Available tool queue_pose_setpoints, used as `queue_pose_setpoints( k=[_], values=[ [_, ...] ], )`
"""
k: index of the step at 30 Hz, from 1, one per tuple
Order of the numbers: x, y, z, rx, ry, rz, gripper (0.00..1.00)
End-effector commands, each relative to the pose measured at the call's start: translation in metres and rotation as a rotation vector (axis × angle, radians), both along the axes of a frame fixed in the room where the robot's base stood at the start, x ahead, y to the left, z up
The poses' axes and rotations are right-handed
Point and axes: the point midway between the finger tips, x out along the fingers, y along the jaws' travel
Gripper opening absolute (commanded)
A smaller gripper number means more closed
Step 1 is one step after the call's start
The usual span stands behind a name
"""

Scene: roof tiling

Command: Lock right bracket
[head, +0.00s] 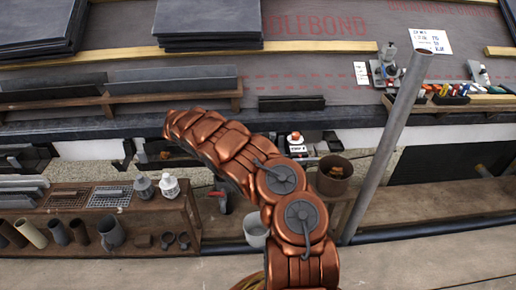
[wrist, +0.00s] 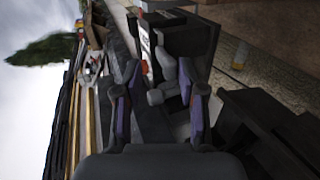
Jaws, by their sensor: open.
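In the wrist view, which is turned sideways, my gripper (wrist: 160,104) is open, with one finger on each side. A grey part with rounded, knob-like ends (wrist: 166,82) shows between and just beyond the fingertips. It may be the bracket or its lever, but I cannot tell for sure. I cannot tell whether the fingers touch it. In the head view, my copper arm bends up and to the left over the lower edge of the roof, and my gripper is hidden there. No part in the head view is clearly the right bracket.
A grey pole (head: 386,150) leans at right. A shelf (head: 150,225) with pipes and bottles stands lower left. A bucket (head: 334,178) stands right of my arm. Slate stacks (head: 207,22) lie on the roof. In the wrist view, a dark block (wrist: 188,40) is close to the fingers.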

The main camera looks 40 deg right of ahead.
Motion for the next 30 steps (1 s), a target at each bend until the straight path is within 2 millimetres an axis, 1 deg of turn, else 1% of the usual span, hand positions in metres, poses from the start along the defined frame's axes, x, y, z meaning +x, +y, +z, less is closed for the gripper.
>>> queue_pose_setpoints(
  k=[5, 8, 14, 23, 30],
  values=[
    [0.004, 0.005, 0.002, 0.000, 0.000, 0.001, 0.40],
    [0.012, 0.014, 0.006, 0.001, -0.002, 0.004, 0.40],
    [0.031, 0.039, 0.018, 0.001, -0.002, 0.004, 0.40],
    [0.042, 0.055, 0.027, 0.001, 0.000, 0.004, 0.40],
    [0.050, 0.064, 0.032, 0.000, -0.002, 0.002, 0.40]
  ],
)
